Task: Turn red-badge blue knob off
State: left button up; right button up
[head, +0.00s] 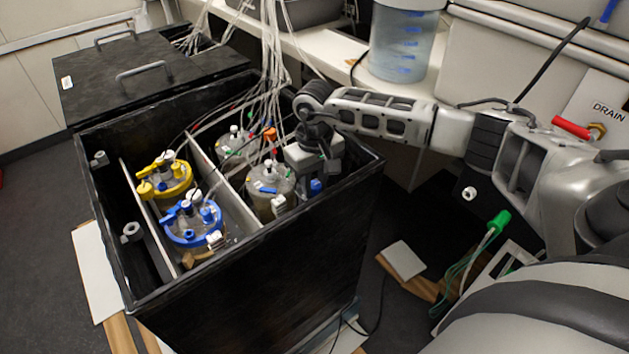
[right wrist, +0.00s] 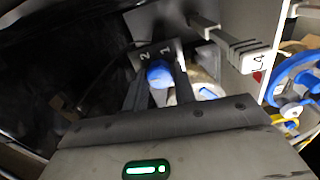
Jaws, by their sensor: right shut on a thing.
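A blue knob (right wrist: 160,73) shows in the right wrist view beside a dark plate marked 1 and 2. It sits between the two dark fingers of my right gripper (right wrist: 160,88), which is shut on it. In the head view the blue knob (head: 316,186) is a small spot by the fingers of my right gripper (head: 314,177), inside the right side of the black box (head: 270,270). I cannot make out a red badge on the knob, and the fingers partly hide its surroundings. My left gripper is not in view.
Left in the box stand a yellow vessel (head: 170,182) and a blue-rimmed vessel (head: 190,228). Clear vessels (head: 268,184) stand right of the white divider (head: 222,170). Pale tubes (head: 275,60) hang over them. The box walls rise close around my gripper.

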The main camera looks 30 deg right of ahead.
jog(key=shift+m+b, duration=0.45)
jog(key=shift+m, duration=0.65)
jog(key=m+b, duration=0.1)
jog(key=m, duration=0.1)
jog(key=shift+m, duration=0.3)
jog(key=m, duration=0.2)
jog(key=shift+m, duration=0.4)
jog(key=shift+m+b, duration=0.4)
jog(key=shift+m, duration=0.4)
jog(key=m, duration=0.4)
jog(key=shift+r+m, duration=0.1)
jog(key=shift+m, duration=0.2)
jog(key=m, duration=0.4)
jog(key=shift+m, duration=0.3)
jog(key=m, duration=0.3)
jog(key=shift+m, duration=0.3)
jog(key=m, duration=0.4)
jog(key=shift+m, duration=0.3)
jog(key=m+p, duration=0.1)
jog(key=m, duration=0.4)
jog(key=shift+w+r, duration=0.1)
jog(key=shift+m, duration=1.5)
pick_arm(q)
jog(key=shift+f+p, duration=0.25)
jog(key=shift+p, duration=0.05)
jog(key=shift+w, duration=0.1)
pick_arm(e)
jog(key=shift+m, duration=0.4)
